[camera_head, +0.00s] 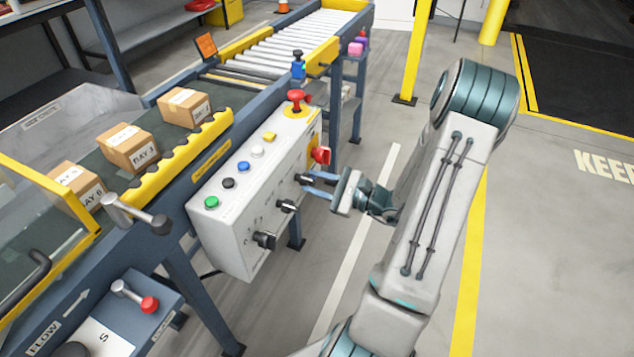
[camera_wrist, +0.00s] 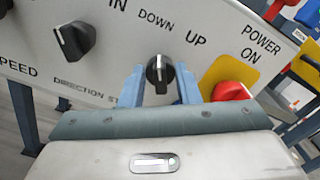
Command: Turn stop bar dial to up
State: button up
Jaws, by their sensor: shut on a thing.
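The stop bar dial (camera_wrist: 159,74) is a black knob with a white pointer mark on the grey panel. In the wrist view its mark points up the picture, toward the DOWN label (camera_wrist: 156,19), with the UP label (camera_wrist: 196,40) to the right. My gripper (camera_wrist: 160,88) is shut on the dial, one blue finger on each side. In the head view my gripper (camera_head: 312,187) reaches the panel's front from the right, and its fingers partly hide the dial. The label under the dial is mostly hidden in the wrist view.
The direction dial (camera_wrist: 75,40) sits left of the stop bar dial, and a red power switch (camera_wrist: 232,91) on a yellow plate sits close on the right. The control box (camera_head: 232,240) carries several buttons and a red mushroom knob (camera_head: 298,97).

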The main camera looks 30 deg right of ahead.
jog(key=shift+r+m+p, duration=0.1)
jog(key=shift+m+p, duration=0.2)
jog(key=shift+p, duration=0.05)
jog(key=m+p, duration=0.2)
jog(key=p, duration=0.1)
jog(key=shift+r+m, duration=0.15)
jog(key=shift+m, duration=0.15)
jog(key=m+p, duration=0.2)
jog(key=p, duration=0.1)
jog(key=shift+d+m, duration=0.1)
jog(key=shift+m, duration=0.2)
jog(key=m+p, duration=0.3)
jog(key=m, duration=0.1)
jog(key=shift+w+d+p, duration=0.1)
jog(key=shift+p, duration=0.25)
jog(key=shift+f+m+p, duration=0.25)
jog(key=shift+m+p, duration=0.45)
jog(key=shift+m, duration=0.4)
jog(key=o, duration=0.6)
